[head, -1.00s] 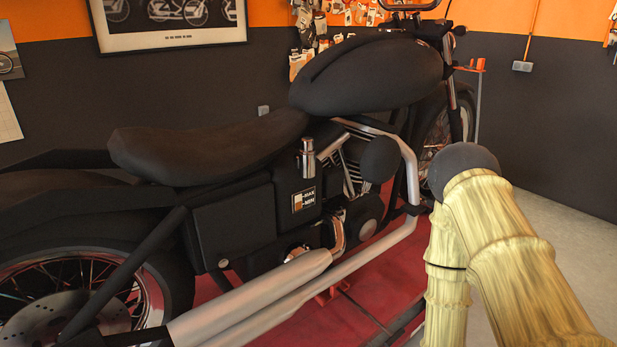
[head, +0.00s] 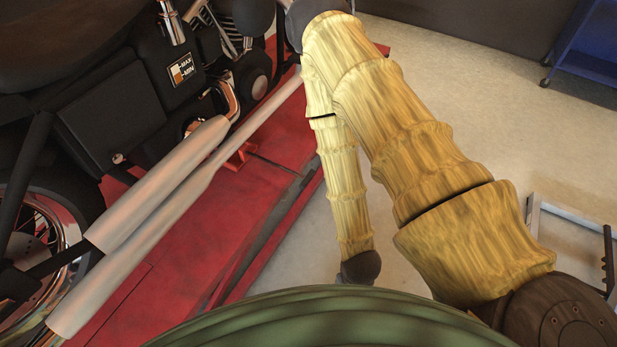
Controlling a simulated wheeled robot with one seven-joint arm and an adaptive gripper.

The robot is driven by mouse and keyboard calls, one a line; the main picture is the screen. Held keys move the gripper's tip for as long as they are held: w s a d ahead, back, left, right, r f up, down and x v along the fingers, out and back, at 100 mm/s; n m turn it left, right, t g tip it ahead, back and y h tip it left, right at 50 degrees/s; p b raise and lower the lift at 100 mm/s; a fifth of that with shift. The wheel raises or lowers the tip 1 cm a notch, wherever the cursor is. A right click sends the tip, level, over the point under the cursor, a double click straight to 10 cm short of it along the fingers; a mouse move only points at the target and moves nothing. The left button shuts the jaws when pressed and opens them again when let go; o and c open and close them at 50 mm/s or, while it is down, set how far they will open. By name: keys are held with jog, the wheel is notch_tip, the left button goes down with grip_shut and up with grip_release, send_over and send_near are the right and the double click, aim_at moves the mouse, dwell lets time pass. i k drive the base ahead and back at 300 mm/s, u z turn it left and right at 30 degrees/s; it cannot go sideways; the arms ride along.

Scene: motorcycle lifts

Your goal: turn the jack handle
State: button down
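No jack handle can be made out for certain. A small red bracket-like part (head: 240,156) stands on the red lift platform (head: 205,240) under the exhaust pipes; I cannot tell whether it belongs to a jack. My arm is bent, with its forearm hanging down over the floor beside the lift's right edge. The forearm ends in a dark joint just above my green body. My gripper is not visible; the area below that joint is hidden by my body.
The black motorcycle (head: 100,110) with silver exhaust pipes (head: 160,190) stands on the lift at left. A grey metal frame with a dark upright (head: 608,258) is at right. A blue wheeled cart (head: 590,45) stands at the back right. Pale floor (head: 500,120) is open between.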

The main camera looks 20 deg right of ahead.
aim_at(306, 179)
jog(key=u, duration=0.05)
jog(key=k, duration=0.2)
jog(key=z, duration=1.15)
jog(key=i, duration=0.5)
jog(key=u, duration=0.05)
